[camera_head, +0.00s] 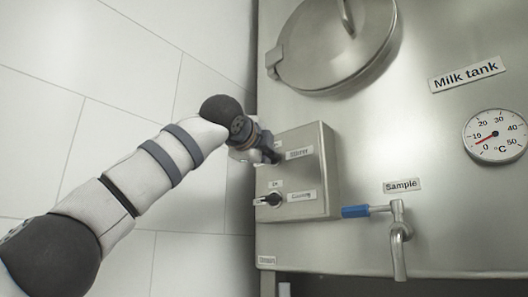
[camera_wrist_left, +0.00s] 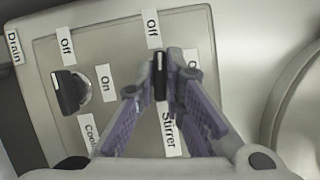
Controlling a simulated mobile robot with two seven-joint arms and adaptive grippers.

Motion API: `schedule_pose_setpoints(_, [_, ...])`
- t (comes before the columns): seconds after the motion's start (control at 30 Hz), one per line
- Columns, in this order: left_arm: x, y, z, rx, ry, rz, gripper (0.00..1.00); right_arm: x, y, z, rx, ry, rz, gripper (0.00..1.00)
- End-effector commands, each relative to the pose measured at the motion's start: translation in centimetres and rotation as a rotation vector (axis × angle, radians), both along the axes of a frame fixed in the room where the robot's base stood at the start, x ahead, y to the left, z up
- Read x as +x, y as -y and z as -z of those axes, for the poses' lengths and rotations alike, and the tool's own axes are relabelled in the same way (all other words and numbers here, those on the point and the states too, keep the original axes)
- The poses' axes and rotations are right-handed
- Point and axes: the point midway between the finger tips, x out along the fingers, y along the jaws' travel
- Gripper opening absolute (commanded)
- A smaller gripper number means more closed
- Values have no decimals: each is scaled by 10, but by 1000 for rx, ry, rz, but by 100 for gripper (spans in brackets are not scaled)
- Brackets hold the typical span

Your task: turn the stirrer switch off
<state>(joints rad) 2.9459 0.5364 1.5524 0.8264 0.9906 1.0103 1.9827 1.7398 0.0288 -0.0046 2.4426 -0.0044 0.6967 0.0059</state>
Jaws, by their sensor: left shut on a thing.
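The dark stirrer switch (camera_wrist_left: 160,78) sits between my left fingertips in the left wrist view, on the grey control box (camera_head: 329,170). Its bar lies in line with its "Off" label (camera_wrist_left: 152,28), above it in that view. The "Stirrer" label (camera_wrist_left: 168,132) lies below it, between my fingers. My left gripper (camera_wrist_left: 161,86) is shut on this switch. In the head view my left gripper (camera_head: 265,155) is at the upper left of the box and hides most of the switch. The stirrer "On" label is partly hidden by a finger. My right gripper is not in view.
The cooling switch (camera_head: 269,200) is just below on the same box, pointing at its "Off" side. The sample tap (camera_head: 398,228) with a blue handle (camera_head: 355,211) sticks out at the right. A round lid (camera_head: 335,45) and a thermometer dial (camera_head: 495,136) are on the tank.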

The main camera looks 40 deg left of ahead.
Motion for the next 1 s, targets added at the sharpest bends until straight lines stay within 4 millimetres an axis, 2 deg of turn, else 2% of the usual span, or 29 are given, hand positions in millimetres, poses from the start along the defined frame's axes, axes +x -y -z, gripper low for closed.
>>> schedule_pose_setpoints(0.4, [0, 0, -1, -164, -13, 0, 0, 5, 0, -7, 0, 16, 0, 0])
schedule_pose_setpoints(0.93, [0, 0, -1, -186, -14, 1, 0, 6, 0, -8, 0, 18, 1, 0])
schedule_pose_setpoints(1.0, [0, 0, -1, -186, -14, 1, 21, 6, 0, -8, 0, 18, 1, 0])
